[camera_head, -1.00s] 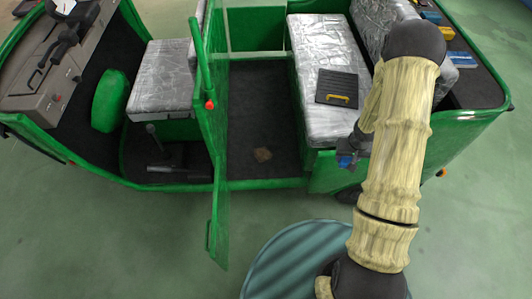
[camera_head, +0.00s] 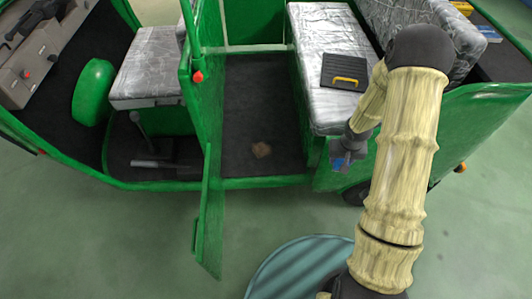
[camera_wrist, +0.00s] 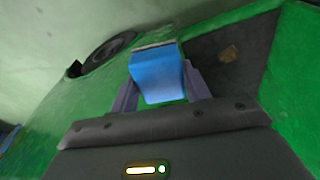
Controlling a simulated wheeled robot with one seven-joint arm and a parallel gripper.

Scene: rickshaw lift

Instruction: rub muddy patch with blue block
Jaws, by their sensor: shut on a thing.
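The muddy patch (camera_head: 261,150) is a small brown blotch on the dark floor of the green rickshaw, between the front seat and the rear bench. It also shows in the wrist view (camera_wrist: 229,54), up and to the right of the block. My gripper (camera_head: 345,160) is shut on the blue block (camera_wrist: 158,77), whose lower end sticks out between the fingers.
A green door (camera_head: 208,215) stands swung open towards me, left of the patch. The silver rear bench (camera_head: 325,108) bears a black case with a yellow handle (camera_head: 345,82). The doorway floor around the patch is clear. A green side panel (camera_head: 325,178) stands beside the gripper.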

